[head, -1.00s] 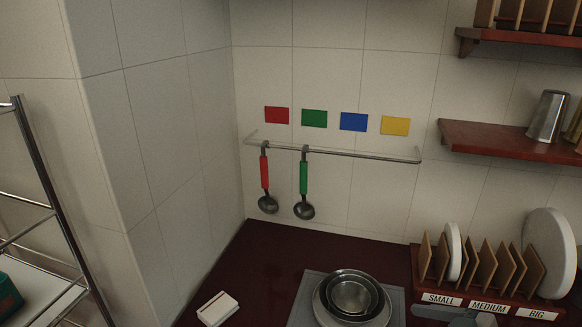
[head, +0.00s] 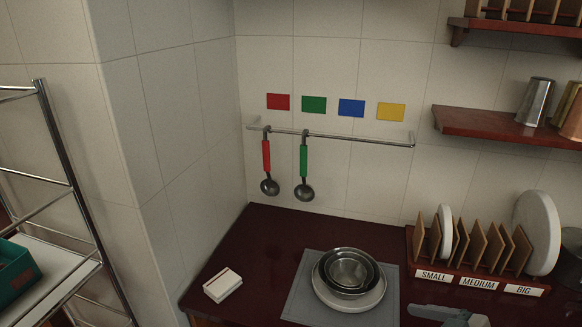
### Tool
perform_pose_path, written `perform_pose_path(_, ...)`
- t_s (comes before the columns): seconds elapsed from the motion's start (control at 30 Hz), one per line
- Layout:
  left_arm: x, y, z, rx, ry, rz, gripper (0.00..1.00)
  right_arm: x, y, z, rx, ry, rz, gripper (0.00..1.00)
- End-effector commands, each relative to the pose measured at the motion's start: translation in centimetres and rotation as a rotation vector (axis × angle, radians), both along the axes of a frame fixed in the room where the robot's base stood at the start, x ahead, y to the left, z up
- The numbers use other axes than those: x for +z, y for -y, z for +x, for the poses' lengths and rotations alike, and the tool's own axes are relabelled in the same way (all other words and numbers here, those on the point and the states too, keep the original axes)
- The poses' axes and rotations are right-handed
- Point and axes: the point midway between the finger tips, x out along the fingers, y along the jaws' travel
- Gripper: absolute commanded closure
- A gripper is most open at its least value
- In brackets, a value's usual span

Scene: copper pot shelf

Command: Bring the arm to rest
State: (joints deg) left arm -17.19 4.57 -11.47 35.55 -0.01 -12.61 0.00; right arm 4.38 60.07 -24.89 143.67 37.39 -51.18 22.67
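A grey metal part (head: 447,314) shows at the bottom edge of the head view, right of the grey mat, in front of the labelled plate rack. It appears to be the end of my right arm, with its gripper mostly cut off by the frame. I cannot tell whether it is open or shut. No held thing is visible there. My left gripper is not in view.
A wall rail (head: 350,139) holds a red ladle (head: 266,157) and a green ladle (head: 304,162). Nested metal pans (head: 349,270) sit on a white plate on a grey mat (head: 299,296). The plate rack (head: 411,243) stands right; a white box (head: 223,285) lies left.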

Motion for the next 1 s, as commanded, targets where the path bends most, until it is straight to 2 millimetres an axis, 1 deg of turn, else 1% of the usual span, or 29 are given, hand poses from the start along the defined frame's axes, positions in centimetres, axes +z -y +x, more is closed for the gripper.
perform_pose_path(0.17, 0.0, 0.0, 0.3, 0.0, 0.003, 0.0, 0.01, -1.5, -0.5, -0.4, -0.019, -0.008, -0.006, 0.0)
perform_pose_path(0.37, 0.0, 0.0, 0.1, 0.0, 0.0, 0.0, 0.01, -4.1, -1.0, -1.1, -0.061, -0.025, -0.027, 0.0)
perform_pose_path(0.47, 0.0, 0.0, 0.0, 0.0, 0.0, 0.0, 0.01, -6.0, -1.3, -1.9, -0.097, -0.047, -0.043, 0.0)
perform_pose_path(0.57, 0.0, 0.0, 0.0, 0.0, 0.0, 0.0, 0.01, -8.4, -1.3, -3.2, -0.151, -0.084, -0.065, 0.0)
perform_pose_path(0.67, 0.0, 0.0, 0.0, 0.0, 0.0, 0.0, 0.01, -11.0, -1.1, -4.8, -0.212, -0.134, -0.097, 0.0)
perform_pose_path(0.77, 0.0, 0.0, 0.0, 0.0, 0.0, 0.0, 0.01, -13.6, -0.8, -7.0, -0.275, -0.199, -0.131, 0.0)
perform_pose_path(0.9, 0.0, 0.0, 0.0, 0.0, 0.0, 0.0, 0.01, -16.8, -0.2, -10.6, -0.36, -0.305, -0.18, 0.0)
perform_pose_path(1.0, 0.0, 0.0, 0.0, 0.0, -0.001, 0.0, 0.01, -18.5, 0.2, -13.0, -0.406, -0.373, -0.21, 0.0)
